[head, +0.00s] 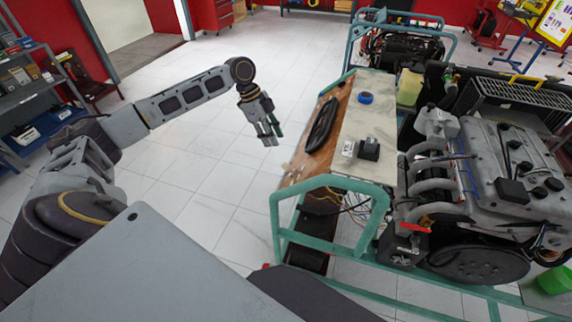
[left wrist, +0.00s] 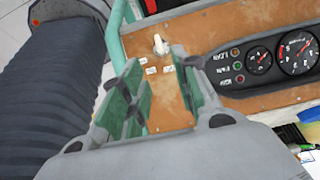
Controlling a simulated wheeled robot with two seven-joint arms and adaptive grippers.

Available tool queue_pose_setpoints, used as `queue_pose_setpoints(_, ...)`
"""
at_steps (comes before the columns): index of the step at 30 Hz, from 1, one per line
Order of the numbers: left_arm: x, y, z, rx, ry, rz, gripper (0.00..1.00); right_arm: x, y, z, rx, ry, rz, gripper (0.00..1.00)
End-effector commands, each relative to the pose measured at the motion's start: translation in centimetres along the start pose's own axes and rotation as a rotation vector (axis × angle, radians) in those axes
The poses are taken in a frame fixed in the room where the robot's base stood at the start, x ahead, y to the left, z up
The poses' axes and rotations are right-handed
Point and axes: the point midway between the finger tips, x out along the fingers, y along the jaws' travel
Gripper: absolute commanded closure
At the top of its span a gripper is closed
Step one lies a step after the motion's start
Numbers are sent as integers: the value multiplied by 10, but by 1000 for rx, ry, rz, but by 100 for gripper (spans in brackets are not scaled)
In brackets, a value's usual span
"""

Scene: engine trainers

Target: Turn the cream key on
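The cream key (left wrist: 160,44) sticks out of a brown wooden panel (left wrist: 225,27) in the left wrist view. Small white labels (left wrist: 168,69) lie beside it. My left gripper (left wrist: 160,85) has its two green-padded fingers spread apart, with bare panel and the labels showing between them. The key shows just beyond the fingertips, between their lines; I cannot tell whether they touch the panel. In the head view my left gripper (head: 270,139) hangs left of the trainer's wooden board (head: 334,97). The key cannot be made out there. My right gripper is not in view.
Round gauges (left wrist: 297,52) and small indicator lamps (left wrist: 237,65) sit right of the key. A green frame (head: 329,183) surrounds the trainer, with the engine (head: 500,170) at right. Blue tape (head: 365,97) and a dark box (head: 369,149) lie on top.

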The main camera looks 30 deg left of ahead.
Motion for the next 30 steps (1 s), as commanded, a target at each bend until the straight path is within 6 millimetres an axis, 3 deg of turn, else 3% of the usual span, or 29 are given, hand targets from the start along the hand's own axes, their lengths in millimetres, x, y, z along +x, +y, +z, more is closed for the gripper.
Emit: queue_pose_setpoints(30, 120, 0, 0, -1, 0, 0, 70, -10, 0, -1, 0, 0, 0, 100)
